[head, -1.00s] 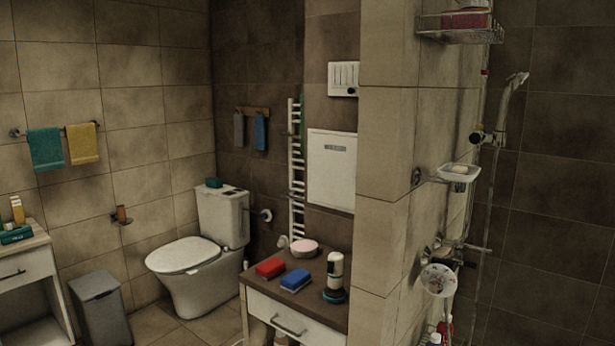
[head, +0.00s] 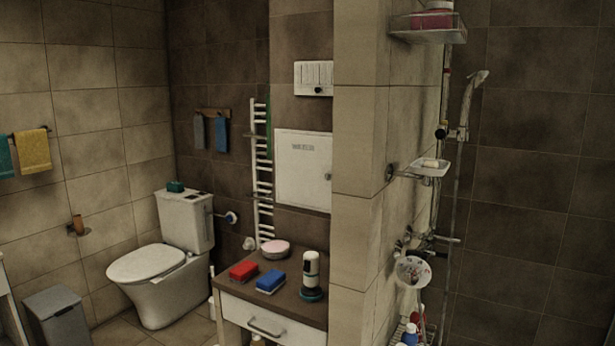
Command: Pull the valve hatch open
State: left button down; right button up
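The valve hatch (head: 302,172) is a white square panel set in the dark tiled wall, above the small cabinet and right of the white towel radiator. It looks shut, flush in its frame. It has a small grey label near its top and a small round knob or lock at its right edge. Neither of my grippers is in view.
A cabinet (head: 262,306) below the hatch carries a red sponge (head: 243,270), a blue sponge (head: 270,281), a pink bowl (head: 275,249) and a dispenser (head: 311,274). A tiled wall corner (head: 357,160) juts out right of the hatch. A toilet (head: 160,270) stands left.

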aim_at(305, 161)
jog(key=i+j, duration=0.3)
jog(key=i+j+z, duration=0.1)
jog(key=i+j, duration=0.15)
jog(key=j, duration=0.25)
jog(key=i+j, duration=0.3)
jog(key=j, duration=0.15)
jog(key=z, duration=1.55)
